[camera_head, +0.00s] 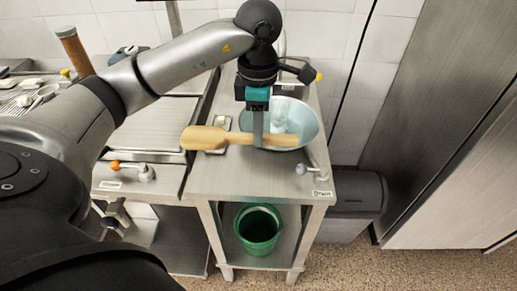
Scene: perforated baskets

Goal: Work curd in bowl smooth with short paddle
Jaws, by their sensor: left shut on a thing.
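The short wooden paddle (205,138) lies level across the front of the pale blue bowl (311,130), with its broad end to the left, outside the bowl. My left gripper (259,140) points down and is shut on the paddle's narrower part, at the bowl's left front. White material, seemingly the curd (280,117), shows inside the bowl behind the gripper. The gripper and paddle hide part of the bowl's near side. I cannot tell whether the paddle touches the rim. My right gripper is out of view.
The bowl stands on a steel table (240,179). A small tray (221,121) is partly behind the paddle. A valve handle (303,170) sits at the front edge. A green bucket (258,228) is on the lower shelf. A dark grey bin (358,193) stands at the right.

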